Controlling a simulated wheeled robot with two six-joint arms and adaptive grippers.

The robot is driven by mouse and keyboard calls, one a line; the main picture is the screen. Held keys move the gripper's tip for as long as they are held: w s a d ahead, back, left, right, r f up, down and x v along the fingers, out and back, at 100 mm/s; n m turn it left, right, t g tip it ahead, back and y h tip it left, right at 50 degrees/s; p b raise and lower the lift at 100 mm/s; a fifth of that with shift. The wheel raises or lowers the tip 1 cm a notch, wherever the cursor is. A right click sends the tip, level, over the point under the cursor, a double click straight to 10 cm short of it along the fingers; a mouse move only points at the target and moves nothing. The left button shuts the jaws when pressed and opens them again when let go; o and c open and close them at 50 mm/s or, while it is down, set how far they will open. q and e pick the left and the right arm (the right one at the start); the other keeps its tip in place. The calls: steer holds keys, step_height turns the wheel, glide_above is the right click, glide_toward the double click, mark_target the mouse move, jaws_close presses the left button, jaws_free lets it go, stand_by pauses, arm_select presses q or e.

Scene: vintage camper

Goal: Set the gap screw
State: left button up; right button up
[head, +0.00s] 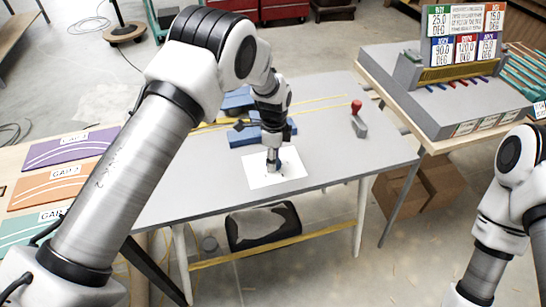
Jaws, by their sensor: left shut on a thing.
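My left gripper (273,163) points down at a white sheet (292,171) on the grey worktable, near its front edge. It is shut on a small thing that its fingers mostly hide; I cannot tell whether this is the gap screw. A blue tool or fixture (243,137) lies just behind the gripper, partly covered by my left arm. Another blue block (237,100) sits farther back. I cannot make out a gap screw. My right arm shows at the right edge, but its gripper is out of view.
A grey stand with a red knob (356,107) is on the worktable (335,150) to the right. Coloured gap cards (60,180) lie on the left table. A sign rack (465,40) stands on the right table. Cardboard boxes (420,187) are below. The worktable's right front is clear.

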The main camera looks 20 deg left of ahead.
arm_select(q)
steer(key=shift+s+f+m, duration=0.15)
steer(key=shift+m, duration=1.05)
steer(key=o, duration=1.1)
steer(key=shift+o, duration=0.2)
step_height(320, 180, up, 12)
steer(key=w, duration=0.1)
